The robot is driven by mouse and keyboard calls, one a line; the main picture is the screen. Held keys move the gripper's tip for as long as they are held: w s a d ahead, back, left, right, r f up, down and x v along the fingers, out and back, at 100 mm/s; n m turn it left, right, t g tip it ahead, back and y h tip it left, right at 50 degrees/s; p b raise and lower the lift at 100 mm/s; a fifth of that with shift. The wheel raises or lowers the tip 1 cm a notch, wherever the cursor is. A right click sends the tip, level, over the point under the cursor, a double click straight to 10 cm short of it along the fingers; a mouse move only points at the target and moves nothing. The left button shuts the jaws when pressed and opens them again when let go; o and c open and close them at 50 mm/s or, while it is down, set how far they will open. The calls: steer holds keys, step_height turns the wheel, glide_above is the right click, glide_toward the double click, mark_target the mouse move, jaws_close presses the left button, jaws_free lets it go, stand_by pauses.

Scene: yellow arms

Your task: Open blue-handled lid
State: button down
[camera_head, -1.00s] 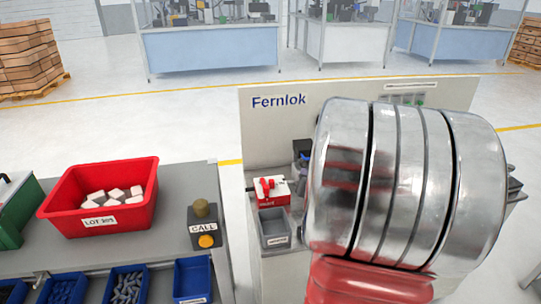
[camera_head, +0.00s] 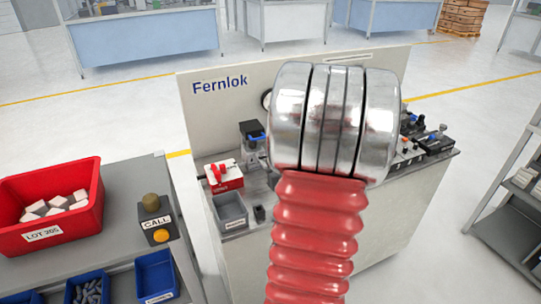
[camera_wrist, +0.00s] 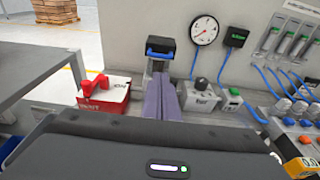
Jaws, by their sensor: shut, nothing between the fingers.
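The blue-handled lid (camera_wrist: 160,47) shows in the wrist view as a dark top with a blue bar handle, on a grey fixture on the bench. It looks lowered. In the head view the blue handle (camera_head: 256,137) is left of my arm. My gripper (camera_wrist: 162,78) is shut and empty; its two purple-grey fingers are together and point toward the fixture, just below the handle in the picture. The fingertips look apart from the handle, but the exact gap is unclear. In the head view my arm hides the gripper.
A red-and-white box with red knobs (camera_wrist: 104,94) stands left of the fixture. A grey tray (camera_head: 230,212) is at the bench front. A side table holds a red bin (camera_head: 72,232).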

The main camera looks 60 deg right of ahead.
glide_toward(254, 132)
steer(key=w+d+f, duration=0.2)
steer(key=f, duration=0.1)
steer(key=w+d+f, duration=0.1)
steer(key=shift+w+f, duration=0.2)
steer(key=shift+r+g+y, duration=0.5)
steer(key=shift+r+g, duration=0.2)
steer(key=shift+g, duration=0.3)
stand_by(0.7)
